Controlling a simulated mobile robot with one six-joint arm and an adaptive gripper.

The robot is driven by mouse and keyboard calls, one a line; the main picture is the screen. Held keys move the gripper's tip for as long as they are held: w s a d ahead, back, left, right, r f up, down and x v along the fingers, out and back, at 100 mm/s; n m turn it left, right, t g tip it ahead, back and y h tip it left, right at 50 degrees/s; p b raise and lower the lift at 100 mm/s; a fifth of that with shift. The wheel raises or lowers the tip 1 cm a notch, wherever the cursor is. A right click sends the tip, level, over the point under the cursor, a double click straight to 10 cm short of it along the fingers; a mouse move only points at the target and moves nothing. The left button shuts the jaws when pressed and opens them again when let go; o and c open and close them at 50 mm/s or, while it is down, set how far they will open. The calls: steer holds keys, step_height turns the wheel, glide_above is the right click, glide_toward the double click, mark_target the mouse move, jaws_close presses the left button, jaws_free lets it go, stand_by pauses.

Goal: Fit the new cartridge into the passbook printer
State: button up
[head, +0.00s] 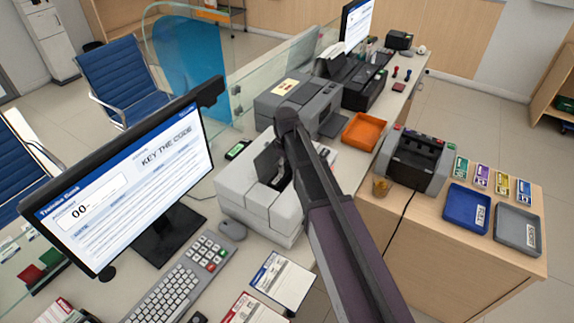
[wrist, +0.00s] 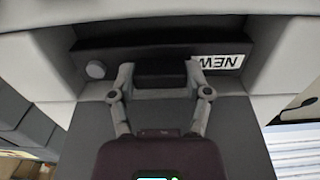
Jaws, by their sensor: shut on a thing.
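The passbook printer appears to be the pale grey machine (head: 250,205) in the middle of the head view, its dark lid (head: 268,160) raised. The new cartridge (wrist: 115,52) is a long dark bar with a white "NEW" label, upside down in the wrist view, and a round grey knob at its left end. My gripper (wrist: 161,76) is shut on the cartridge's middle block. The cartridge lies across the printer's opening, between pale side walls (wrist: 290,60). I cannot tell whether it is fully seated. In the head view my arm hides the gripper and cartridge.
A monitor (head: 130,175) and keyboard (head: 180,278) stand left. A grey machine (head: 298,108) and orange tray (head: 364,132) are behind the printer. On the right cabinet are a banknote machine (head: 414,160), a blue tray (head: 466,210), a grey tray (head: 515,231) and several small boxes.

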steer(key=shift+f+b, duration=1)
steer(key=shift+f, duration=0.15)
steer(key=shift+f, duration=0.1)
steer(key=o, duration=1.2)
steer(key=shift+w+r+p, duration=0.1)
steer(key=shift+r+p, duration=4.35)
steer(key=shift+r, duration=0.1)
steer(key=s+d+m, duration=0.3)
steer(key=s+d, duration=0.2)
steer(key=s, duration=0.1)
steer(key=s+d+f+m+b, duration=0.1)
steer(key=s+d+m, duration=0.3)
steer(key=s+d, duration=0.1)
steer(key=s+d+m, duration=0.4)
steer(key=s+d, duration=0.1)
steer(key=s, duration=0.1)
steer(key=shift+s+f+b, duration=0.4)
